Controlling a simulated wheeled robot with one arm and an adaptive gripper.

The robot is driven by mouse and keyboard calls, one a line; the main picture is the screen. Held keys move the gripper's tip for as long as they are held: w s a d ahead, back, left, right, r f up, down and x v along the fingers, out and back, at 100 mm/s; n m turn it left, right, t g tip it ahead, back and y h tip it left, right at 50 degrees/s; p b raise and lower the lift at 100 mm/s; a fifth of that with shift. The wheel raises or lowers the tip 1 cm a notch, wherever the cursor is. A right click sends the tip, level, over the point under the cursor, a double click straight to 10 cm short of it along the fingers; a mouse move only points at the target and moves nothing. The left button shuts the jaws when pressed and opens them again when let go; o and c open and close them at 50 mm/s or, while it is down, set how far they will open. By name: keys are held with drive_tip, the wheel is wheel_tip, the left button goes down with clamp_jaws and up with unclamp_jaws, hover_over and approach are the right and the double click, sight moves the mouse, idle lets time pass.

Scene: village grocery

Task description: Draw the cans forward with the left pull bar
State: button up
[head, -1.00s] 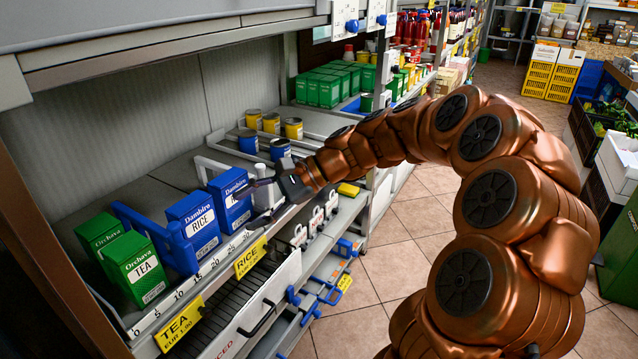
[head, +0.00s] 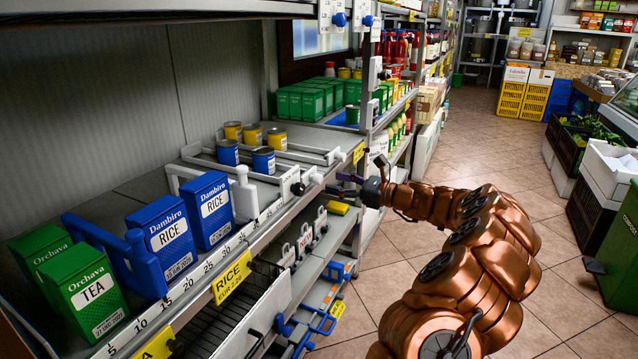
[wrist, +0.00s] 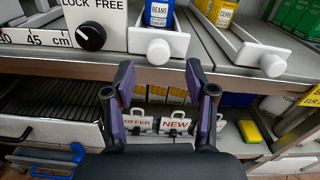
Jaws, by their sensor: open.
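Two blue cans (head: 227,152) (head: 263,160) and several yellow cans (head: 277,138) stand on the shelf between low white rails. The left pull bar (head: 317,178) ends at the shelf front in a round white knob, which also shows in the wrist view (wrist: 158,50). The right pull bar's knob (wrist: 272,65) is further right. A blue can (wrist: 158,12) stands behind the left knob. My gripper (head: 349,185) is open and empty in front of the shelf edge. In the wrist view its fingers (wrist: 159,82) point toward the left knob, apart from it.
A black dial (wrist: 92,36) marked LOCK FREE is just left of the left knob. Blue rice boxes (head: 212,208), green tea boxes (head: 85,290) and a white upright piece (head: 243,192) stand further left. The tiled aisle (head: 510,185) is clear.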

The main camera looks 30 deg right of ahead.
sight(322, 180)
drive_tip(key=b+x, duration=0.1)
drive_tip(key=x, duration=0.5)
drive_tip(key=shift+s+a, duration=0.1)
clamp_jaws()
idle(0.4)
